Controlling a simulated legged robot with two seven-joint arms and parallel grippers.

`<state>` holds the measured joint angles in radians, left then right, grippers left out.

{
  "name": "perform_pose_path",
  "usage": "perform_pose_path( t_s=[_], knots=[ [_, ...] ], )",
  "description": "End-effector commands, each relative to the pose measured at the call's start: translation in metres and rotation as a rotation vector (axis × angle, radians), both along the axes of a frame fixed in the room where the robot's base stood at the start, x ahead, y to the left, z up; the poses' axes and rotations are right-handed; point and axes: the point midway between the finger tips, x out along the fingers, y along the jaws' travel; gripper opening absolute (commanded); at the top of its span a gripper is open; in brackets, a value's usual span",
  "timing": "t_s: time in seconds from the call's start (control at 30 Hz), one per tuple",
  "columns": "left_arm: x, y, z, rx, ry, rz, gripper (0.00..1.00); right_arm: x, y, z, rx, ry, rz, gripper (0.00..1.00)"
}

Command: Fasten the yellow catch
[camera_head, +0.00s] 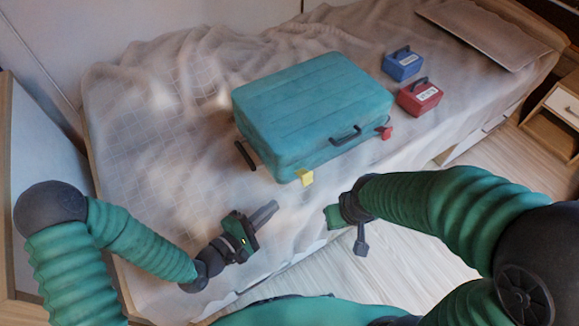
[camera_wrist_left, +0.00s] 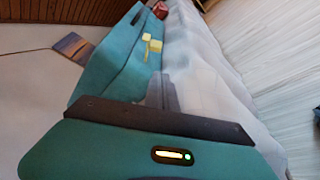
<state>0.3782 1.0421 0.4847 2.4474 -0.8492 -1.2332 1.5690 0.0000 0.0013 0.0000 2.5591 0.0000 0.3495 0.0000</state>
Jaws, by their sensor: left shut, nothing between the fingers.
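A closed teal suitcase (camera_head: 315,105) lies on the bed. The yellow catch (camera_head: 305,177) is on its front face near the left front corner. In the left wrist view the catch (camera_wrist_left: 154,45) shows as small yellow pieces on the teal side (camera_wrist_left: 105,65); whether it is fastened I cannot tell. My left gripper (camera_head: 270,209) is shut and empty, in front of and left of the catch, apart from it. Its fingers (camera_wrist_left: 160,82) also show in the left wrist view. My right gripper (camera_head: 348,222) is to the right of the catch, apart from it; its fingers are unclear.
A red catch (camera_head: 385,132) and a dark handle (camera_head: 345,136) are on the suitcase front. A blue box (camera_head: 402,64) and a red box (camera_head: 419,97) stand to its right on the rumpled bed cover (camera_head: 150,130). The wooden floor (camera_head: 400,250) lies beyond the bed edge.

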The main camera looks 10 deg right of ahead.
Motion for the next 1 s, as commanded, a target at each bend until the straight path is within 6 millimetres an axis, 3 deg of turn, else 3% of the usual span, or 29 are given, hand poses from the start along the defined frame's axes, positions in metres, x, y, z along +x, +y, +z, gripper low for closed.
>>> perform_pose_path(
  t_s=[0.43,0.8,1.0],
  knots=[
    [0.004,-0.006,-0.001,-0.012,0.003,0.0,0.0,0.0,0.0,-0.003,0.0,0.0,0.0,0.0],
    [0.044,-0.06,-0.015,-0.01,0.0,-0.001,0.0,-0.001,0.0,-0.028,0.0,0.0,0.0,0.0],
    [0.058,-0.077,-0.017,-0.011,0.003,0.002,0.0,-0.001,0.0,-0.034,0.0,0.0,0.0,0.0]
  ],
)
